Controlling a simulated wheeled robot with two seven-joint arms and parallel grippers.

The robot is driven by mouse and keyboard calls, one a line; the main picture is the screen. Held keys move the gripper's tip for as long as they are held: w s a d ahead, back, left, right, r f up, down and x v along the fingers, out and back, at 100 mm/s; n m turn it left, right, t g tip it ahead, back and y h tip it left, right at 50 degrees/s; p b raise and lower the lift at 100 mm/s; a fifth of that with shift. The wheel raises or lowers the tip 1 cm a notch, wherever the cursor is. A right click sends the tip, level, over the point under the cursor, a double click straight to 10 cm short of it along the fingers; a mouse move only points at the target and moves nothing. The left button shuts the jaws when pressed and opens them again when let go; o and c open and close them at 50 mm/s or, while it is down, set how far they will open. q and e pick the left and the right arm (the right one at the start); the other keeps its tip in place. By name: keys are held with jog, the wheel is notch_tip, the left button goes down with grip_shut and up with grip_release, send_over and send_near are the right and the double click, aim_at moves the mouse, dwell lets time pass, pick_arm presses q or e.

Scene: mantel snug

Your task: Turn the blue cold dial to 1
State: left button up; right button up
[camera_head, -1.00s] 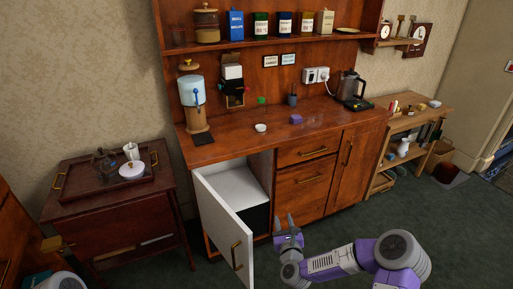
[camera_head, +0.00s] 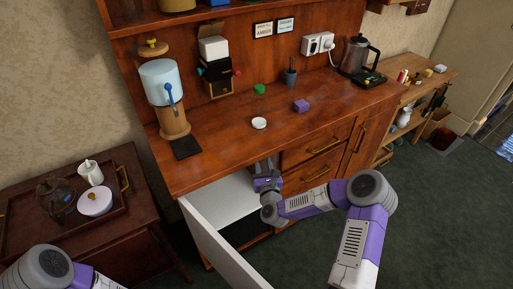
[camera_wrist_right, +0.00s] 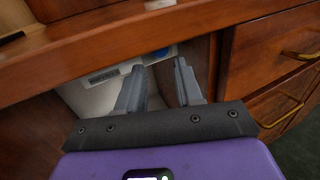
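My right gripper (camera_head: 266,166) is at the upper front of the open cabinet with the white interior (camera_head: 222,205), just under the counter edge. In the right wrist view its two fingers (camera_wrist_right: 158,88) are apart with nothing between them. Beyond them, inside the cabinet, is a pale panel with a label strip (camera_wrist_right: 103,76) and a small blue part (camera_wrist_right: 160,54), partly hidden by a finger. It may be the blue cold dial; no dial setting can be read. My left arm enters at the lower left of the head view; its gripper is out of frame.
The white cabinet door (camera_head: 225,250) stands open at the left of the opening. The counter (camera_head: 330,115) overhangs the gripper and holds a white bowl (camera_head: 259,123), a purple block (camera_head: 301,106) and a drink dispenser (camera_head: 166,95). Drawers (camera_head: 310,165) lie to the right.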

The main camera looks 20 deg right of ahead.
jog(key=b+x, duration=0.1)
jog(key=x, duration=0.5)
jog(key=shift+c, duration=0.4)
grip_shut()
